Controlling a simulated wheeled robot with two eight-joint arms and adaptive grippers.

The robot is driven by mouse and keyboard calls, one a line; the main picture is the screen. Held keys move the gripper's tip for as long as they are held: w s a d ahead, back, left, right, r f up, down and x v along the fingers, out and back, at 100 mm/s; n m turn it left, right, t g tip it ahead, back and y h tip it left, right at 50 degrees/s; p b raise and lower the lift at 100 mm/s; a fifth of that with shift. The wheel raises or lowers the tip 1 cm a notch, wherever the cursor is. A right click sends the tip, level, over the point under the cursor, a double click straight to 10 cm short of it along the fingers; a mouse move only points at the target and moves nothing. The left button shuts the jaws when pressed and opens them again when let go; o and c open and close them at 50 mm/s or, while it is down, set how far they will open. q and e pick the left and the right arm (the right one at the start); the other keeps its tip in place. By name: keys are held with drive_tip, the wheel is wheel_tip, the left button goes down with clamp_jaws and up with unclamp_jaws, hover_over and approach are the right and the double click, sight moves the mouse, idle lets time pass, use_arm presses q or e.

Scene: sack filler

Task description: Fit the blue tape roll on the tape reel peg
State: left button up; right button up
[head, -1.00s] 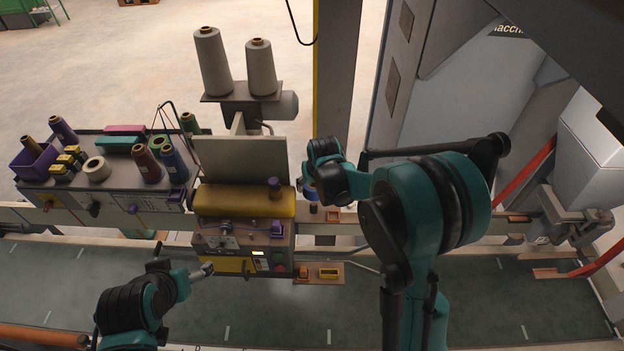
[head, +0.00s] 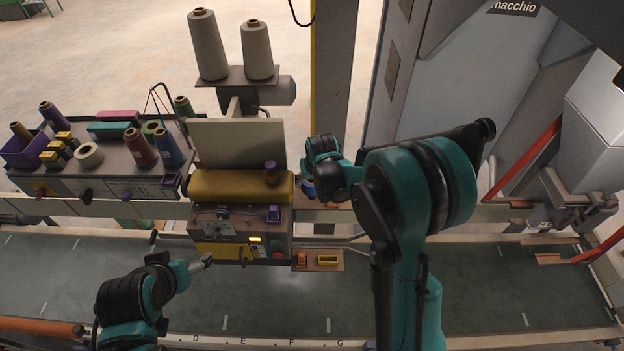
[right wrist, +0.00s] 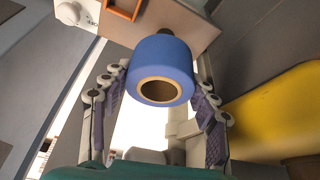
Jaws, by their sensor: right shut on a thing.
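The blue tape roll (right wrist: 160,72) is in the right wrist view, between the two fingers of my right gripper (right wrist: 158,108), which is shut on it. Its tan core ring faces the camera. A dark post (right wrist: 165,33), possibly the tape reel peg, shows partly behind the roll's far edge, by a brown plate (right wrist: 180,15). I cannot tell whether the roll touches it. In the head view the roll (head: 307,189) shows as a small blue patch beside the sewing machine; my right wrist hides the fingers. My left gripper (head: 204,262) is in front of the machine, apart from the roll; its jaw state is unclear.
The machine (head: 240,245) with its yellow cover (head: 240,186) stands just left of my right gripper. A bench (head: 115,175) with several thread spools and tape rolls is at left. A grey column (head: 333,80) rises behind. A green conveyor belt (head: 440,290) runs in front.

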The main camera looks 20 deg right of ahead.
drive_tip(key=shift+f, duration=0.1)
drive_tip(key=shift+f+b, duration=2.15)
drive_tip(key=o, duration=1.2)
drive_tip(key=shift+o, duration=0.2)
drive_tip(key=v, duration=1.2)
drive_tip(key=s+f+t+b, duration=0.1)
drive_tip(key=s+f+b, duration=0.6)
drive_tip(key=s+b, duration=0.2)
drive_tip(key=s+f+t+b, duration=0.1)
drive_tip(key=s+f+b, duration=0.7)
drive_tip(key=s, duration=0.4)
drive_tip(key=shift+s+f+t+b, duration=0.2)
drive_tip(key=shift+f+t+b, duration=0.15)
drive_tip(key=shift+b, duration=0.3)
